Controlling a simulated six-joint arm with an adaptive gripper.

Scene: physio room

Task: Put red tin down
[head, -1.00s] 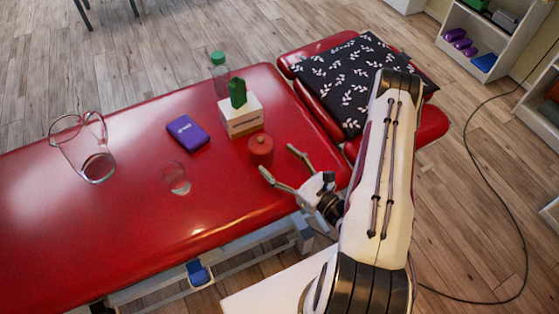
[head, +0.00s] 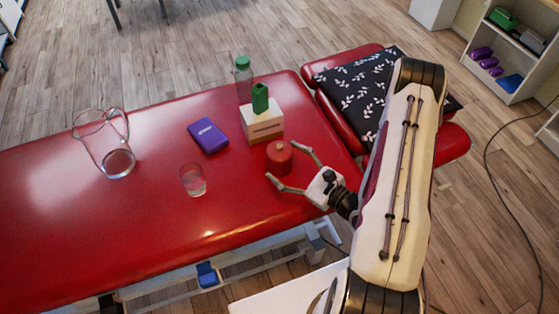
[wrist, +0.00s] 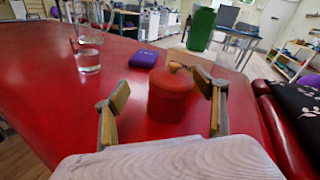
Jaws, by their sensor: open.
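My gripper (head: 291,167) is open, to the right and front of the tin in the head view. In the wrist view its two fingers (wrist: 165,100) stand on either side of the tin, apart from each other. I cannot tell whether either finger touches it.
A green block (head: 260,98) sits on the white box, with a green-capped bottle (head: 243,80) behind. A purple box (head: 208,136), a glass (head: 192,181) and a glass pitcher (head: 104,142) stand further left. A leaf-patterned pillow (head: 362,88) lies right. The table's front left is clear.

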